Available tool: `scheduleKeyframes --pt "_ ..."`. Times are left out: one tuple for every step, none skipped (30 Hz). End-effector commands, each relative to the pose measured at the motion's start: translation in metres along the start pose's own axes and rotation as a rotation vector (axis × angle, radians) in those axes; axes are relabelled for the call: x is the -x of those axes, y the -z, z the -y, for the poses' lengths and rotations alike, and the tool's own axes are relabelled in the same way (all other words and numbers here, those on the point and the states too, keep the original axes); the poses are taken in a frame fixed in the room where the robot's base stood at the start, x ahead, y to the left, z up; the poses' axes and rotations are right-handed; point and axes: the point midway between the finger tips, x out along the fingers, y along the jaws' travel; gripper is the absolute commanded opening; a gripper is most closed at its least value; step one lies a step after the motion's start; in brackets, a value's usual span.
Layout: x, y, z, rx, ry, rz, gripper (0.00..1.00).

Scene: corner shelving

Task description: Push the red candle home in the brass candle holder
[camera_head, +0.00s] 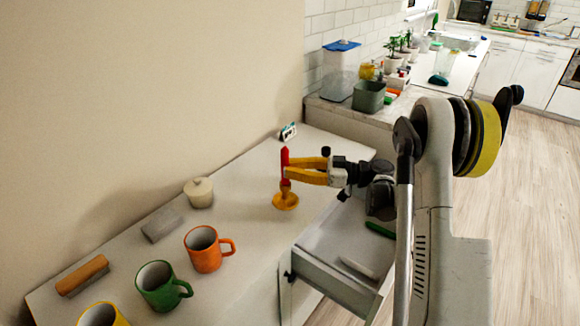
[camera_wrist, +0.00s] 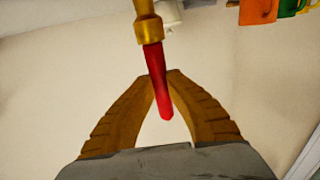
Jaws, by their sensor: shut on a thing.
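The red candle (camera_head: 285,156) stands about upright over the brass candle holder (camera_head: 285,202) on the white top. My gripper (camera_head: 287,171) reaches in from the right, with its fingers shut on the candle's middle. In the wrist view, the candle (camera_wrist: 157,70) runs between the two fingertips of my gripper (camera_wrist: 160,76). One end of it meets the cup of the holder (camera_wrist: 149,30) and appears to be in its mouth. How deep it sits is hidden inside the cup.
An orange mug (camera_head: 205,252), a green mug (camera_head: 157,287), a yellow mug (camera_head: 100,315), a grey block (camera_head: 162,225), a lidded cream pot (camera_head: 199,193) and a brush (camera_head: 82,276) stand to the left. An open drawer (camera_head: 335,285) juts out below the gripper.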

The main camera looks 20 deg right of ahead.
Motion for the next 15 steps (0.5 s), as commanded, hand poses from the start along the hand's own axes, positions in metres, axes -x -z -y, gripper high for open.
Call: scheduleKeyframes --pt "0.0000 -0.0007 0.0000 0.000 0.000 0.000 0.18" --pt "0.0000 -0.0005 0.0000 0.000 0.000 0.000 0.28" --pt "0.0000 -0.0004 0.0001 0.000 0.000 0.000 0.34" --pt "0.0000 -0.0005 0.0001 0.000 0.000 0.000 0.34" --pt "0.0000 -0.0004 0.0001 0.000 0.000 0.000 0.34" --pt "0.0000 -0.0004 0.0001 0.000 0.000 0.000 0.34" --pt "0.0000 -0.0004 0.0001 0.000 0.000 0.000 0.34" --pt "0.0000 -0.0004 0.0001 0.000 0.000 0.000 0.34" --pt "0.0000 -0.0004 0.0001 0.000 0.000 0.000 0.34" --pt "0.0000 -0.0005 0.0001 0.000 0.000 0.000 0.34" --pt "0.0002 -0.0005 0.0001 0.000 0.000 0.000 0.34" --pt "0.0013 -0.0005 0.0000 0.000 0.000 0.000 0.34" --pt "0.0029 -0.0005 -0.0002 0.000 -0.001 0.000 0.34" --pt "0.0053 -0.0005 -0.0004 0.000 -0.002 0.000 0.34" --pt "0.0097 -0.0005 -0.0008 0.000 -0.003 0.000 0.34"
